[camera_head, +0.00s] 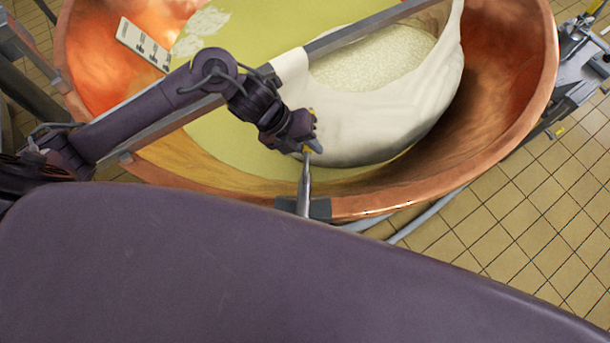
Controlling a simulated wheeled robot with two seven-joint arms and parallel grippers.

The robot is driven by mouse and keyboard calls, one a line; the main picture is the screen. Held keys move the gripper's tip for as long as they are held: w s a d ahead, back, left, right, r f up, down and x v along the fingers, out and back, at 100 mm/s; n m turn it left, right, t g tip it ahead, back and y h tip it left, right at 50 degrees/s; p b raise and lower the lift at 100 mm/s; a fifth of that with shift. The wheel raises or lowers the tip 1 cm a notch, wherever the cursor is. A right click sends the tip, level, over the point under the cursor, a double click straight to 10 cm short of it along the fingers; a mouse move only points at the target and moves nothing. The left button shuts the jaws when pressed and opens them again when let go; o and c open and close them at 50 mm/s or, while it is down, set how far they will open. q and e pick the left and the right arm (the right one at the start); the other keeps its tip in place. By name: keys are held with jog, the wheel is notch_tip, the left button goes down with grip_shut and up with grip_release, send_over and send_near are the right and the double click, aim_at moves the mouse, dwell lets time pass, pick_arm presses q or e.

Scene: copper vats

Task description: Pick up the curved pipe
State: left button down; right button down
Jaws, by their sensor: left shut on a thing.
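A thin grey metal pipe (304,188) stands up at the near rim of the copper vat. Its top end is at my left gripper (313,148), which is shut on it. The pipe's lower end meets a dark grey block at the rim; I cannot tell whether it is fixed there. Any curve in the pipe does not show clearly from above. My left arm reaches in from the left over the vat. My right gripper is not in view.
The copper vat (540,75) holds yellowish liquid. A white cloth (395,125) full of pale curd hangs from a metal bar (365,28) across the vat. A white labelled plate (143,44) is at the upper left. Tiled floor (520,215) shows at right.

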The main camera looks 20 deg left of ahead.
pick_arm(q)
jog(key=shift+w+r, duration=0.1)
jog(key=shift+r, duration=0.05)
jog(key=shift+r, duration=0.85)
notch_tip(320, 180, up, 18)
jog(key=p, duration=0.1)
jog(key=shift+r, duration=0.2)
